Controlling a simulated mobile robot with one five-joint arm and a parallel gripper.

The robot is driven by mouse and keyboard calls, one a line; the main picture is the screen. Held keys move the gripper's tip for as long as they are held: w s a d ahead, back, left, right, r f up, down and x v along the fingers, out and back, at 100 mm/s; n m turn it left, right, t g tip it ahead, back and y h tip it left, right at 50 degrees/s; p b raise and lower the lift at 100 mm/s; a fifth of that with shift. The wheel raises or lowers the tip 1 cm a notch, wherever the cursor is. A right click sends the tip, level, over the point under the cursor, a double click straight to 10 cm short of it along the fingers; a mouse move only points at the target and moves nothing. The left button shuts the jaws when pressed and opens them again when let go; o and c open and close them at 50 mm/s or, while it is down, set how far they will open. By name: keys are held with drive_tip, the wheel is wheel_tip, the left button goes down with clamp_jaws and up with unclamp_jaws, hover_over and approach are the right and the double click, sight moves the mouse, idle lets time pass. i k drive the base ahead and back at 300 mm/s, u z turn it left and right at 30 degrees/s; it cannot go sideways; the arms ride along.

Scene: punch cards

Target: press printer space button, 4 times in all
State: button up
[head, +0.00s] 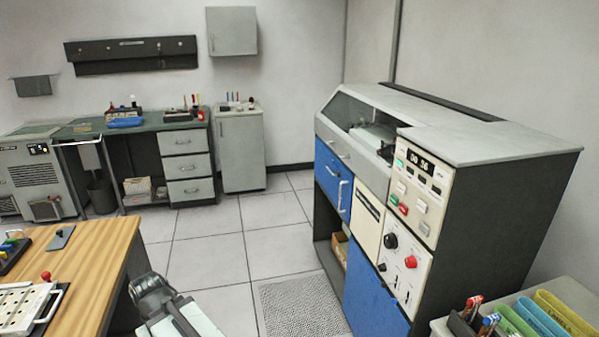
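The large machine at the right (485,138) has a light grey top, blue front doors and a dark side. Its cream upper control panel (411,210) carries a dark display (423,165) and several small green, red and pale buttons. The button labels are too small to read, so I cannot tell which one is the space button. My arm (178,312) shows at the bottom, well left of the machine and apart from it. Its dark end (150,292) shows no clear fingertips, so I cannot tell if my gripper is open or shut.
A lower panel (403,268) has a black knob and a red knob. A perforated floor mat (301,306) lies before the machine. A wooden table (90,262) stands at the left, and a tray with coloured holders (540,315) at the lower right. The tiled floor between is clear.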

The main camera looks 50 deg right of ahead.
sight(421, 205)
drive_tip(key=z, duration=2.25)
